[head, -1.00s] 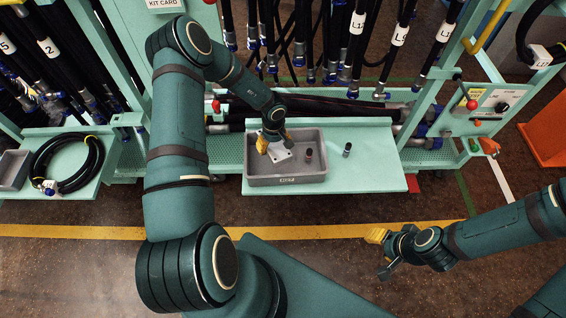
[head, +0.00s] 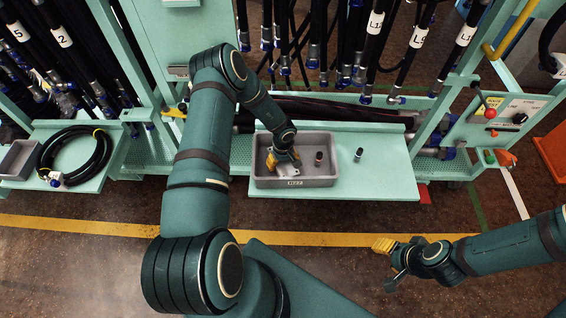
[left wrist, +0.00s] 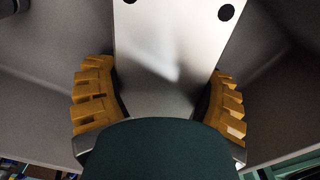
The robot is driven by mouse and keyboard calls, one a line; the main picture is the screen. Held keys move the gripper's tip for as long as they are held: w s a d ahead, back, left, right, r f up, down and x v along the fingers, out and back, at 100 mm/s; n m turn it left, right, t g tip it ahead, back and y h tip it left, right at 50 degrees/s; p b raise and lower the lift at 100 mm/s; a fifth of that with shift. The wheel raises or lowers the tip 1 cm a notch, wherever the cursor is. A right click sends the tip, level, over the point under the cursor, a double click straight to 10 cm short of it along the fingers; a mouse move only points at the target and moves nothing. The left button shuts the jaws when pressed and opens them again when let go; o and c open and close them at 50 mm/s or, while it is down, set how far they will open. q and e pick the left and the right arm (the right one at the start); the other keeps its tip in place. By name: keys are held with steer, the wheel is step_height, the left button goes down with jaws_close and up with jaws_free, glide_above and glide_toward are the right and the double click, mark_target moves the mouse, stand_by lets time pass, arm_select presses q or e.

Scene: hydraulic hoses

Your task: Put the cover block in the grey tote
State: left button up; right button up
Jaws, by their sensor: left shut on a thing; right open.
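The cover block is a light grey block with dark round holes. In the left wrist view the cover block (left wrist: 165,60) sits between the yellow finger pads of my left gripper (left wrist: 158,100), which is shut on it. In the head view the left gripper (head: 283,158) reaches down inside the grey tote (head: 322,182), at its left part, and mostly hides the block (head: 287,167). Whether the block touches the tote floor I cannot tell. My right gripper (head: 388,262) is open and empty, over the floor at the lower right.
A small dark fitting with a red part (head: 318,159) stands in the tote. Another dark fitting (head: 358,155) stands on the green shelf (head: 385,170) right of the tote. A coiled black hose (head: 75,158) lies on the left shelf. Labelled hoses hang behind.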

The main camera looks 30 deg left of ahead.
arm_select(q)
steer(key=shift+f, duration=0.2)
steer(key=o, duration=1.2)
steer(key=shift+o, duration=0.2)
